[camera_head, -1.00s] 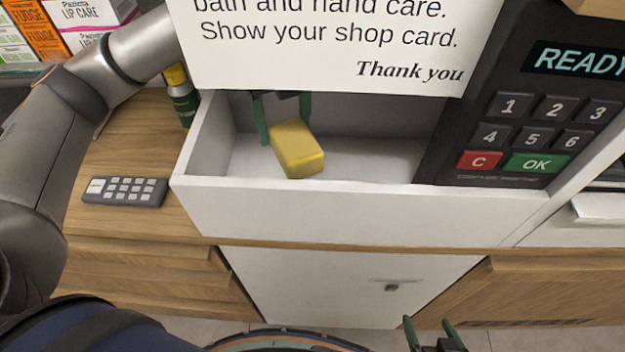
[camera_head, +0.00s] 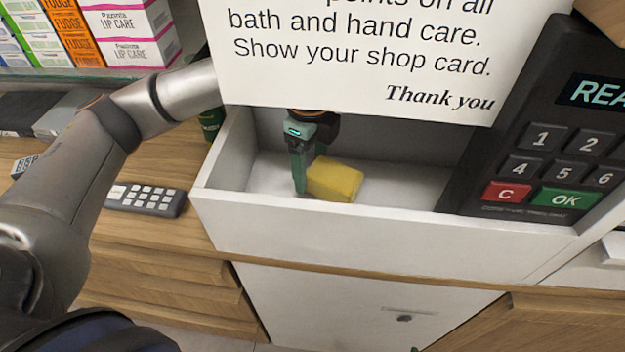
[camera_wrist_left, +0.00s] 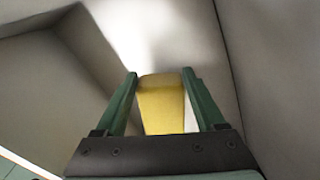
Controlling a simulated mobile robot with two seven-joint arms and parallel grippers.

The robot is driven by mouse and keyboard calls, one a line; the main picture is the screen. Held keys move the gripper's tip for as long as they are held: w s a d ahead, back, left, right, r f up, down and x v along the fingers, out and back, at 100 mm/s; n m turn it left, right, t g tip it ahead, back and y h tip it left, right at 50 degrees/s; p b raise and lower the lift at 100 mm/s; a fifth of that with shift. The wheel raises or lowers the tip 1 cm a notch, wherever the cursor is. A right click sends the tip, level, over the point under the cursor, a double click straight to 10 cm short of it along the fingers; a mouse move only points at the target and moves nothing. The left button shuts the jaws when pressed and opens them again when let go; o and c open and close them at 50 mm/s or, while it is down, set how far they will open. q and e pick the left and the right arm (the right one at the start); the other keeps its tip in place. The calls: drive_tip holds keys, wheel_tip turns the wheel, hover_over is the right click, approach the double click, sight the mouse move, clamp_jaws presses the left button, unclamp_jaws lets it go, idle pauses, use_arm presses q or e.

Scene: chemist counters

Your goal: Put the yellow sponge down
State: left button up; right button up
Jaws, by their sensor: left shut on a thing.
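The yellow sponge (camera_head: 336,180) is a small block inside the white open-topped bin (camera_head: 400,222) in the counter. My left gripper (camera_head: 304,176) reaches down into the bin from behind the sign, with the sponge between its green fingers. In the left wrist view the sponge (camera_wrist_left: 162,106) sits between the two fingers (camera_wrist_left: 160,80), which hold its sides. The sponge is low over the bin floor; whether it touches the floor is unclear.
A white sign (camera_head: 360,60) hangs over the back of the bin. A card terminal (camera_head: 560,150) stands at the right. A grey keypad remote (camera_head: 146,199), a dark green bottle (camera_head: 211,122) and product boxes (camera_head: 130,35) are at the left. The bin floor beside the sponge is clear.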

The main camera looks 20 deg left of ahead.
use_arm(q)
wheel_tip(320, 180, down, 4)
drive_tip(key=shift+r, duration=0.1)
drive_tip(key=shift+f, duration=0.2)
drive_tip(key=o, duration=1.4)
drive_tip(key=shift+r, duration=0.1)
drive_tip(key=shift+o, duration=0.2)
drive_tip(key=shift+r, duration=0.2)
wheel_tip(320, 180, up, 12)
drive_tip(key=shift+f, duration=0.1)
